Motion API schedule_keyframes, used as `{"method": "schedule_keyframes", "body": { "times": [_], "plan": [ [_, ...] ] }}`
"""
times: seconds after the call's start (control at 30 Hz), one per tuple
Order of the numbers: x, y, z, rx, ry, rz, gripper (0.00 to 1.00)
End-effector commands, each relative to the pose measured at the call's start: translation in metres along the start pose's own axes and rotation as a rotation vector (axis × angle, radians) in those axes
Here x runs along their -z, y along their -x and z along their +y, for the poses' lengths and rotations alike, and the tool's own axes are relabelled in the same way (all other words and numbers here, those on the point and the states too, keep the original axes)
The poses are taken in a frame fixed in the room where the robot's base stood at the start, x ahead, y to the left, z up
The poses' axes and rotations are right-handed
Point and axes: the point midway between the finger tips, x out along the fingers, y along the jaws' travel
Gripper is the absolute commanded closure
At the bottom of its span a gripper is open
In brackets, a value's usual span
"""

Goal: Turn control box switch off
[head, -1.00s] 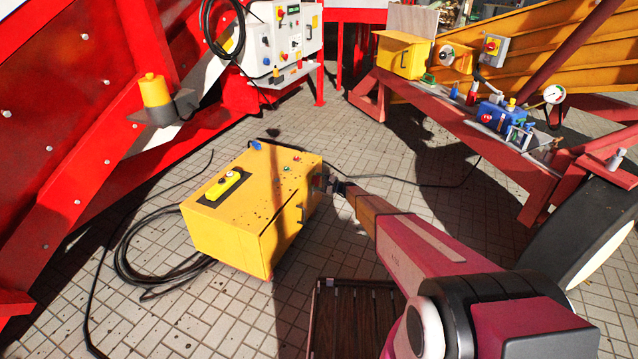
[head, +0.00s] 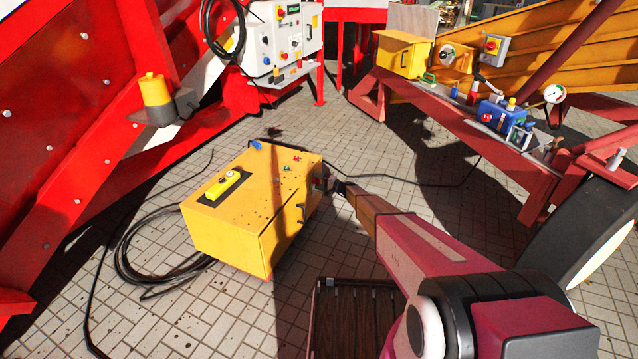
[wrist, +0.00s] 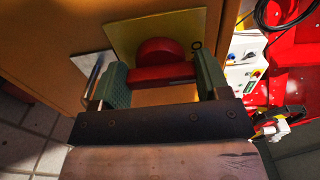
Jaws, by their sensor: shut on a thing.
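The yellow control box (head: 225,240) stands on the tiled floor left of my arm in the head view. Its red rotary switch (wrist: 158,60) sits on a yellow plate (wrist: 120,35) in the wrist view, with a round knob and a bar-shaped handle. My gripper (wrist: 160,82) is at the box's right-hand side, its two green-padded fingers on either side of the red handle, shut on it. In the head view the fingertips (head: 328,184) reach the box side, and the switch is mostly hidden there.
A black cable (head: 135,262) lies coiled left of the box. A white control panel (head: 285,40) stands behind. A red bench (head: 480,135) with instruments is at the right. A slatted dark crate (head: 350,320) lies near my arm. Tiled floor is open between box and bench.

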Motion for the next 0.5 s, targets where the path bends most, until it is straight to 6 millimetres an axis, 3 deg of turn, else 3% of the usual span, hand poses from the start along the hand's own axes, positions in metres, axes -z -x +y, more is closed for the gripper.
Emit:
{"method": "schedule_keyframes", "body": {
  "times": [0.33, 0.37, 0.4, 0.43, 0.5],
  "plan": [
    [-0.0012, 0.0003, 0.0006, -0.001, 0.006, -0.002, 0.55],
    [-0.0012, 0.0003, 0.0006, -0.001, 0.006, -0.002, 0.28],
    [-0.0012, 0.0003, 0.0006, -0.001, 0.006, -0.002, 0.15],
    [-0.0011, 0.0003, 0.0006, -0.001, 0.006, -0.002, 0.05],
    [-0.0009, 0.0002, 0.0005, -0.001, 0.006, -0.001, 0.05]
  ]
}}
